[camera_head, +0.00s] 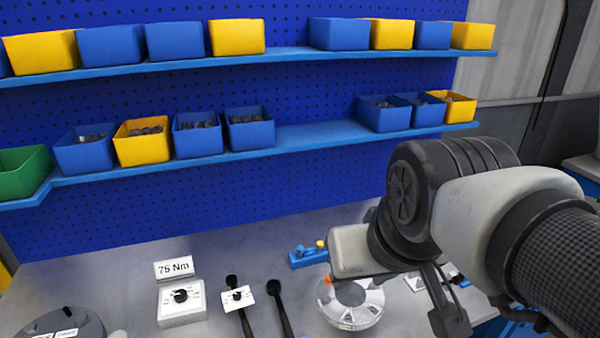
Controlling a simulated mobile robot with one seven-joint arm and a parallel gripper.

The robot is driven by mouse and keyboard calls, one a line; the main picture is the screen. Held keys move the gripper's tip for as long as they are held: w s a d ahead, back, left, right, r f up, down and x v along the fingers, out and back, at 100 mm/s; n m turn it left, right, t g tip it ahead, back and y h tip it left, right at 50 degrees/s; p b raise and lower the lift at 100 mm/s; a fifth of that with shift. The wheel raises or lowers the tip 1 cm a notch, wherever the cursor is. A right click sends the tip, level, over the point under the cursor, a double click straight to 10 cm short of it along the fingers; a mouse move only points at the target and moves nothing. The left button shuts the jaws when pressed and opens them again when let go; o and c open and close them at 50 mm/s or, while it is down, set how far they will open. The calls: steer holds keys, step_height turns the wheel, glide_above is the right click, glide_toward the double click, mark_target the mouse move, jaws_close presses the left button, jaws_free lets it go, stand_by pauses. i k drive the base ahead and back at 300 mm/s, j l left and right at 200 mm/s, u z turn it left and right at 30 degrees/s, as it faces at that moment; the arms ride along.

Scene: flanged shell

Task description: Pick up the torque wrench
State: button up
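Two black-handled tools lie side by side on the bench at the bottom centre of the head view: one (243,322) has a white tag across it, the other (281,312) is bare. Either may be the torque wrench; their lower ends are cut off by the frame edge. My gripper (452,312) hangs low at the right, beyond the shell and well apart from both tools. Its dark fingers are seen at an angle, and the gap between them is unclear. Nothing is visibly held.
A silver flanged shell (353,316) stands between the tools and my gripper. A blue holder (308,256) lies behind it. A white box with a black knob (182,306), a "75 Nm" sign (174,268) and a dark round object (60,328) are at left. Bin shelves (320,137) line the pegboard.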

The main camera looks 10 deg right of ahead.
mark_target(231, 284)
steer(key=l+z, duration=0.2)
steer(key=k+j+z, duration=0.45)
steer(key=k+j, duration=0.2)
steer(key=i+u, duration=0.25)
steer(key=u, duration=0.25)
steer(key=i+u, duration=0.2)
steer(key=u, duration=0.3)
